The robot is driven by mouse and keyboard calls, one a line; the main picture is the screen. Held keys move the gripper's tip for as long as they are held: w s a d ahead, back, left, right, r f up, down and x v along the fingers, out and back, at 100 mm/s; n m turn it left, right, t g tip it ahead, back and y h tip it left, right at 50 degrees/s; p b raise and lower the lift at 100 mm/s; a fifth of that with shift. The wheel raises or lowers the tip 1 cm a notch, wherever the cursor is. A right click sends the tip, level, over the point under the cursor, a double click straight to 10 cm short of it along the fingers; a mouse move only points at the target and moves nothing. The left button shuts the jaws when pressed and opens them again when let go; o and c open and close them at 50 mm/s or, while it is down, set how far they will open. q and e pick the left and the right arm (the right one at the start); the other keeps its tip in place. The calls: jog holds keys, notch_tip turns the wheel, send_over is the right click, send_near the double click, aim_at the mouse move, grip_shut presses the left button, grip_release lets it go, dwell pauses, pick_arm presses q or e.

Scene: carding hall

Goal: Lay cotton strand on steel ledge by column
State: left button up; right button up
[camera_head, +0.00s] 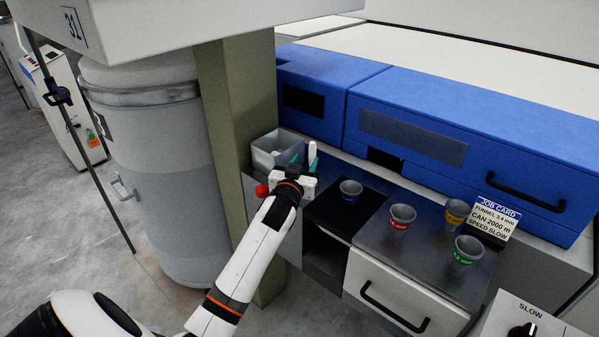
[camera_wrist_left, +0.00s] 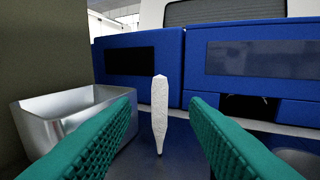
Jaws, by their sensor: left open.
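The white cotton strand (camera_head: 312,151) shows upright just beyond my left gripper (camera_head: 304,164). In the left wrist view the strand (camera_wrist_left: 159,108) is upright with a tapered lower end, centred in the gap between the two green fingers. The fingers are open and do not touch it. I cannot tell whether its lower tip rests on the steel ledge (camera_wrist_left: 130,158), which lies dark below it. The olive column (camera_head: 237,110) stands left of the ledge; its side also shows in the left wrist view (camera_wrist_left: 40,50). My right gripper is not in view.
A metal bin (camera_head: 265,157) stands on the ledge beside the column, left of the gripper. A red knob (camera_head: 262,190) is near the wrist. Blue machine covers (camera_head: 430,120) rise behind.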

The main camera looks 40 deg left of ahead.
pick_arm(q)
jog(key=v, duration=0.4)
